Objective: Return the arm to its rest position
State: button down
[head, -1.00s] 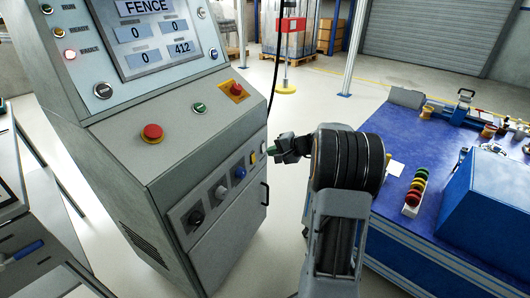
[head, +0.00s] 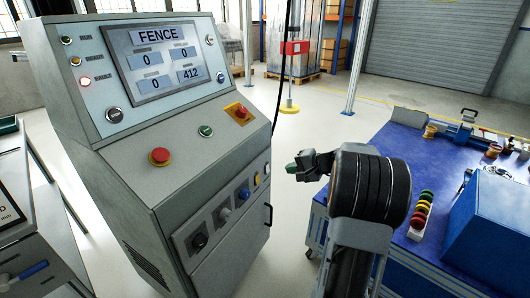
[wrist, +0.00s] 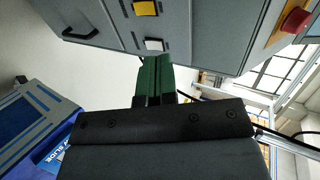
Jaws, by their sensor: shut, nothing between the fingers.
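My gripper (head: 291,168) is in the middle of the head view, at the end of my folded arm. It is to the right of the grey control cabinet (head: 120,178) and apart from it. Its green fingers are together with nothing between them. In the wrist view the green fingers (wrist: 154,78) point up toward the cabinet front (wrist: 200,30), which carries a yellow and a white switch. My dark arm links hide part of the floor and the blue table behind them.
The cabinet has a lit screen (head: 164,58), a red mushroom button (head: 160,157) and a row of knobs. A blue-topped workbench (head: 400,141) stands at the right, with a blue box (head: 490,220) and a stack of coloured buttons (head: 421,212). Open floor (head: 335,115) lies behind.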

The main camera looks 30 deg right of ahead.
jog(key=s+a+r+n+g+h+p, duration=0.2)
jog(key=s+a+r+n+g+p, duration=0.15)
jog(key=s+a+r+p, duration=0.45)
jog(key=s+a+r+n+g+h+p, duration=0.1)
jog(key=s+a+r+n+g+p, duration=0.3)
jog(key=a+r+p, duration=0.75)
jog(key=s+a+r+n+h+p, duration=0.1)
jog(key=s+r+n+h+p, duration=0.3)
jog(key=s+r+p, duration=0.5)
jog(key=shift+a+r+t+p, duration=0.15)
jog(key=shift+a+t+p, duration=0.3)
jog(key=shift+p, duration=0.4)
jog(key=shift+s, duration=0.1)
